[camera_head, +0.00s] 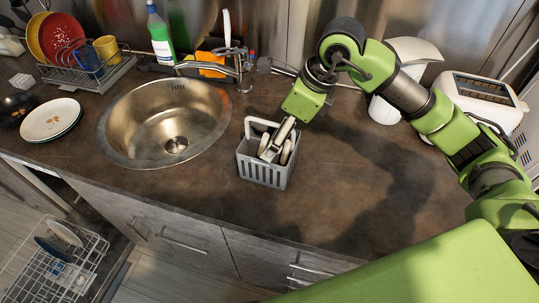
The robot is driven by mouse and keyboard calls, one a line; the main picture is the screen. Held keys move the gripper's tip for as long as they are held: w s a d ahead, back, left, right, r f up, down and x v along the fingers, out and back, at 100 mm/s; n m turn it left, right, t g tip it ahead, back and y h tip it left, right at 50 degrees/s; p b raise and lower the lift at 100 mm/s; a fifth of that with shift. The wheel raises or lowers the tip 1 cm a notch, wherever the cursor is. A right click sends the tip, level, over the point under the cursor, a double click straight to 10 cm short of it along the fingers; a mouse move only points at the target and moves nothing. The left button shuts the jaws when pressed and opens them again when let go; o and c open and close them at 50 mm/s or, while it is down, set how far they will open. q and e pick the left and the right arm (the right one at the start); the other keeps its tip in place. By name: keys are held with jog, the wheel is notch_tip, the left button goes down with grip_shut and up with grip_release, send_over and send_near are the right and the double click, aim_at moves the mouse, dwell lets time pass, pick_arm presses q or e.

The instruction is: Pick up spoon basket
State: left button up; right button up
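The spoon basket (264,175) is a light grey slotted plastic basket with an arched handle. It stands upright on the dark countertop, just right of the sink. My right gripper (277,153) reaches down into the top of the basket, beside its handle. Its two fingers show apart with a gap between them. The gripper covers part of the basket's inside and handle, so their contact and any contents are unclear. My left gripper is not in view.
The round sink (150,140) with its faucet lies left of the basket. A white pitcher (385,109) and a toaster (478,98) stand at the back right. Plates (50,122) lie at the left. An open dishwasher rack (45,270) is below. The counter (300,210) right of the basket is clear.

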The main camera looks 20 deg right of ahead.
jog(key=x, duration=0.1)
jog(key=p+x, duration=0.1)
jog(key=x, duration=0.1)
jog(key=p+x, duration=0.1)
jog(key=x, duration=0.1)
jog(key=shift+s+a+f, duration=0.2)
jog(key=shift+s+a, duration=0.05)
jog(key=shift+f, duration=0.15)
jog(key=c, duration=1.6)
